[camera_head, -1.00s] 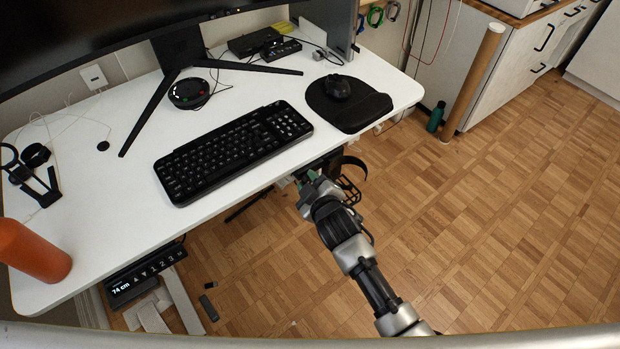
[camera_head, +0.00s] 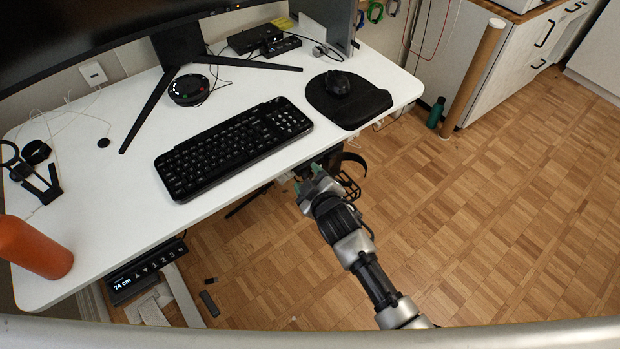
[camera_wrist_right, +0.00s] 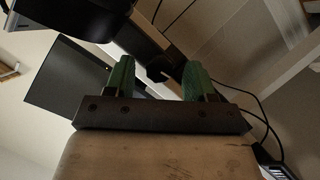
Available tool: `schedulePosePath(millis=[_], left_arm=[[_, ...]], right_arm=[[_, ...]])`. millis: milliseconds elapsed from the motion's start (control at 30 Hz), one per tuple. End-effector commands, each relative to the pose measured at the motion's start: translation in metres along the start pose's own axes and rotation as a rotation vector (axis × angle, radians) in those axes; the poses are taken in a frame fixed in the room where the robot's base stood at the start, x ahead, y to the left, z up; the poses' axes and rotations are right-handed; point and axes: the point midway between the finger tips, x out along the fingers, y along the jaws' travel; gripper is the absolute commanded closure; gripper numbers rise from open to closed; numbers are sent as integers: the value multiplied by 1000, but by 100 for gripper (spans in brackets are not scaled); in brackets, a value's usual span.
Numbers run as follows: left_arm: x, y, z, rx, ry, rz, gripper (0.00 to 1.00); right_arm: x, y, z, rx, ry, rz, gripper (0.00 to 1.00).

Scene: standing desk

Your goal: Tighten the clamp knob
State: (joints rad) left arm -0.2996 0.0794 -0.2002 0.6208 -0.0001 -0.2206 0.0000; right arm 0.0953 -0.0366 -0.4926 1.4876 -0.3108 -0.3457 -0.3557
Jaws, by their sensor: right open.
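My right gripper (camera_head: 308,184) reaches in under the front edge of the desk. In the right wrist view its two green fingers (camera_wrist_right: 159,76) are apart. A small dark piece (camera_wrist_right: 158,69), perhaps the clamp knob, shows between and beyond the fingertips by a beam; I cannot tell whether they touch it. In the head view a black holder with a loop and a wire basket (camera_head: 349,184) hangs at the desk edge just right of the gripper; the knob is hidden there. My left gripper is not in view.
The white desk (camera_head: 110,215) carries a keyboard (camera_head: 233,146), a mouse (camera_head: 337,84) on a pad and an orange bottle (camera_head: 34,248). A height panel (camera_head: 146,270) sits under the front edge. Cables hang under the desk in the wrist view.

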Motion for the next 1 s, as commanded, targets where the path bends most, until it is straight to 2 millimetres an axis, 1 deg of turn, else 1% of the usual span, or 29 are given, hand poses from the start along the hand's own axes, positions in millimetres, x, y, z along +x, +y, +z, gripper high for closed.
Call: schedulePosePath(millis=[133,233,500,600,700,800,1000], left_arm=[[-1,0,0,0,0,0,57],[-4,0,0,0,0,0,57],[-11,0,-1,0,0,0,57],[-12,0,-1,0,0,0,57],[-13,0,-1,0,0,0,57],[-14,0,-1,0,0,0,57],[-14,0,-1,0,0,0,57]], right_arm=[[-4,0,0,0,0,1,45],[-16,0,0,0,0,0,45],[-70,0,0,0,-1,-1,45],[-87,0,0,0,0,-1,45],[-99,0,0,0,-1,-1,45],[-106,0,0,0,-1,-1,45],[-108,0,0,0,0,0,45]])
